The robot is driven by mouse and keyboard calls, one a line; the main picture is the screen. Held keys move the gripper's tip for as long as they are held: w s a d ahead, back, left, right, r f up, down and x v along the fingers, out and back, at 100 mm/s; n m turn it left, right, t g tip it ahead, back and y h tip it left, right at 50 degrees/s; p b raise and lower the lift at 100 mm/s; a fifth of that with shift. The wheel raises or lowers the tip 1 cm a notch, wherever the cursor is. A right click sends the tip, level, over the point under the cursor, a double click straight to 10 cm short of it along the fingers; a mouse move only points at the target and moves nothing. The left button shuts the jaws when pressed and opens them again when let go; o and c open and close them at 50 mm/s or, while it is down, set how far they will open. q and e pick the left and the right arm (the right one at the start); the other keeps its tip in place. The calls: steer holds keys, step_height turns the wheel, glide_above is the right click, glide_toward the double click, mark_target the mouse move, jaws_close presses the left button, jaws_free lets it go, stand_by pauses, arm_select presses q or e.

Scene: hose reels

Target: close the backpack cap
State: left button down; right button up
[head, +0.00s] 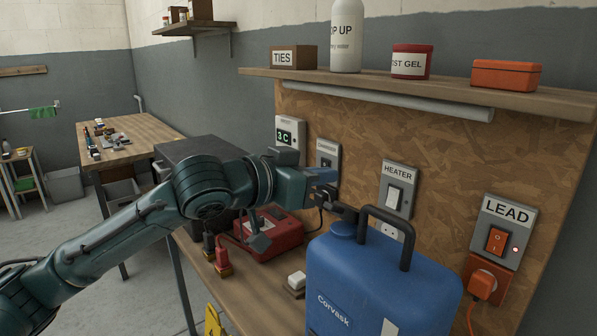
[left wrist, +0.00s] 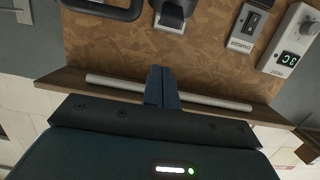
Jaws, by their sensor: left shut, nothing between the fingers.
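The blue backpack tank (head: 385,285) marked "Corvask" stands upright on the bench, with a dark carry handle (head: 408,250) on top. A round blue cap (head: 343,231) shows at its top left, beside the handle; I cannot tell whether it is fully closed. In the left wrist view, the shut fingers (left wrist: 160,86) point toward the chipboard wall, and the cap is not visible there. My right gripper is not in view.
A red charger box (head: 270,232) and cables lie left of the tank. A small white item (head: 296,281) sits on the bench. The chipboard panel behind carries the HEATER switch (head: 397,190) and LEAD switch (head: 497,240). A shelf (head: 450,92) with containers hangs above.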

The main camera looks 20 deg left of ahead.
mark_target(333, 204)
arm_select(q)
steer(key=x, duration=0.3)
steer(key=shift+f, duration=0.25)
steer(key=shift+s+a+f+p, duration=0.2)
steer(key=shift+s+f, duration=0.1)
steer(key=shift+f, duration=0.2)
steer(key=shift+s+a+f+p, duration=0.15)
steer(key=shift+s+a+f, duration=0.1)
steer(key=shift+f, duration=0.3)
steer(key=shift+s+a+f, duration=0.15)
steer(key=shift+s+f, duration=0.05)
steer(key=shift+f, duration=0.3)
